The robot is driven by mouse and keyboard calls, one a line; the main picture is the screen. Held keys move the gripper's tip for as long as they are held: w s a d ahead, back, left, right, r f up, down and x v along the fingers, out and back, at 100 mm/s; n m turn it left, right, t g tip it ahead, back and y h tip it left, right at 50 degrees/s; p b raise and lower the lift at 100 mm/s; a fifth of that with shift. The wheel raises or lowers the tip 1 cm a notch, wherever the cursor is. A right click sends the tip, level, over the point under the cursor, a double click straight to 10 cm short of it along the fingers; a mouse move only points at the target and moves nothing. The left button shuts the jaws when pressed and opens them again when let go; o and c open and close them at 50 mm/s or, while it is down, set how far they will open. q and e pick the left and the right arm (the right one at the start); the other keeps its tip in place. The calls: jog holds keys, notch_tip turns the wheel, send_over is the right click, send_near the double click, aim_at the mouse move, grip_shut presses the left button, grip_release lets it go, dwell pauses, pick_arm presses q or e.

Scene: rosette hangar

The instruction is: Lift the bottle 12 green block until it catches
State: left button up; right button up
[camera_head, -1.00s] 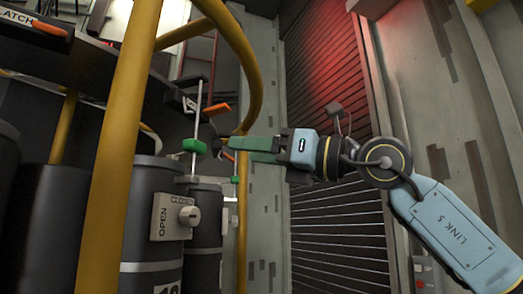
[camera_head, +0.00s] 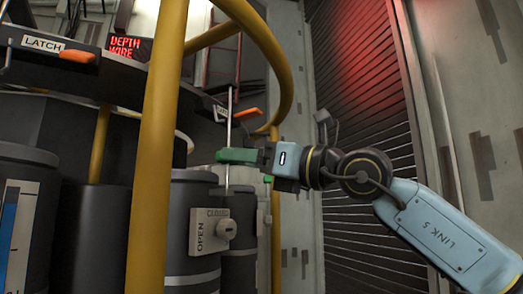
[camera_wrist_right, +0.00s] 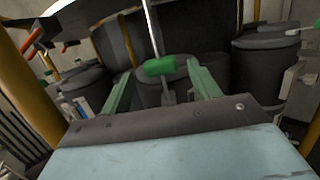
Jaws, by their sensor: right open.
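In the right wrist view, the green block (camera_wrist_right: 160,66) sits on a thin upright rod (camera_wrist_right: 152,25), just ahead of and between my right gripper's two green fingers (camera_wrist_right: 163,86). The fingers are open, one on each side, with a visible gap to the block. In the head view, my right gripper (camera_head: 237,156) reaches in from the right to the rod (camera_head: 229,125). There its fingers overlap the block, so I cannot separate them. A dark bottle (camera_head: 190,265) stands below; I cannot read its number. My left gripper is out of view.
A yellow post (camera_head: 157,150) and curved yellow rail (camera_head: 266,50) stand near the rod. An orange handle (camera_head: 246,113) is just above my gripper. Another orange handle (camera_head: 78,57) is beside the LATCH label (camera_head: 43,44). A valve box (camera_head: 210,231) reads OPEN and CLOSED.

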jog(key=p+x, duration=0.1)
jog(key=x, duration=0.2)
dwell(0.4)
